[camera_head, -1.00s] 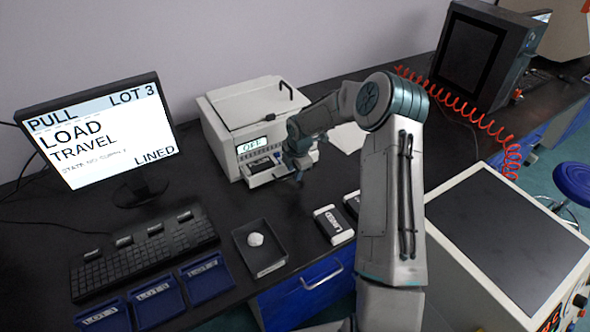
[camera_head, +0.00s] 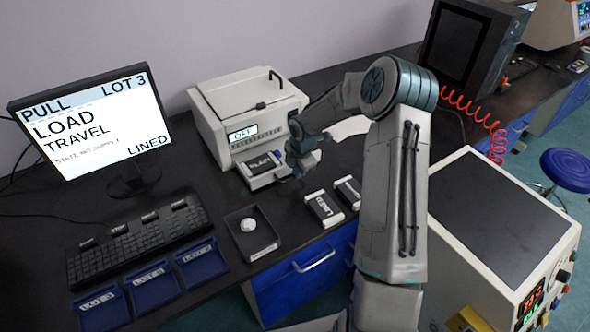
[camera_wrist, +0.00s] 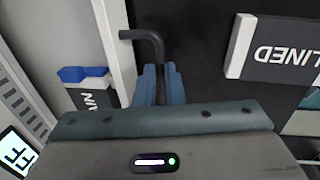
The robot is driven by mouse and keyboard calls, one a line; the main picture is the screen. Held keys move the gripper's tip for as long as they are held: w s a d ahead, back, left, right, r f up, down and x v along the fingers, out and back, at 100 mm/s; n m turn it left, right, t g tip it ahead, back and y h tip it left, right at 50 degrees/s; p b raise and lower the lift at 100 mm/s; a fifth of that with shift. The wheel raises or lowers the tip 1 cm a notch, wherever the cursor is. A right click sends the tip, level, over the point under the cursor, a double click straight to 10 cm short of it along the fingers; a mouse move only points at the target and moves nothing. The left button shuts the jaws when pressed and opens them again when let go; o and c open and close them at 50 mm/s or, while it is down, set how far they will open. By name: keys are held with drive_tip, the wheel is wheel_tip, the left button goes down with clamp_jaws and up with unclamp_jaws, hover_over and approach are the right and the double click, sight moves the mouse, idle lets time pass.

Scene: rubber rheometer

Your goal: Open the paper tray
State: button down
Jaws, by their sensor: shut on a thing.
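The white paper tray (camera_head: 270,181) sticks out of the front of the white printer-like machine (camera_head: 250,115). A black pack with a pale label (camera_head: 262,164) lies in it. In the wrist view the tray's white front wall (camera_wrist: 118,50) carries a bent black handle (camera_wrist: 148,36). My gripper (camera_wrist: 160,75) is shut on this handle, with one blue-grey finger on each side. In the head view my gripper (camera_head: 298,168) is at the tray's front right, and the handle is largely hidden there. The labelled pack (camera_wrist: 92,97) shows inside the tray, with a blue part (camera_wrist: 82,73).
A pack marked LINED (camera_head: 324,209) and another pack (camera_head: 347,191) lie on the dark bench right of the tray. A black open box (camera_head: 262,241) holding a white lump stands in front. Keyboard (camera_head: 135,240) and blue trays (camera_head: 150,289) are at left.

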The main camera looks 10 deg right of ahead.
drive_tip(key=shift+a, duration=0.1)
drive_tip(key=c, duration=1.5)
unclamp_jaws()
drive_tip(key=shift+r, duration=0.1)
drive_tip(key=r, duration=0.4)
drive_tip(key=s+r+b, duration=0.1)
drive_tip(key=r, duration=0.4)
drive_tip(key=s+d+r, duration=0.1)
drive_tip(key=r, duration=0.3)
drive_tip(key=shift+s+r, duration=0.2)
drive_tip(key=shift+r, duration=0.05)
drive_tip(key=s+a+r+m, duration=0.1)
drive_tip(key=s+r+m, duration=0.2)
drive_tip(key=s+m, duration=0.4)
drive_tip(key=s+a+r+m+t, duration=0.1)
drive_tip(key=s+r+m, duration=0.3)
drive_tip(key=s, duration=1)
drive_tip(key=s+a+r+m, duration=0.2)
drive_tip(key=s+r+m, duration=0.2)
drive_tip(key=s+m, duration=0.6)
drive_tip(key=shift+s+a+m+h, duration=0.2)
drive_tip(key=shift+s+m+h, duration=0.1)
drive_tip(key=shift+m, duration=0.1)
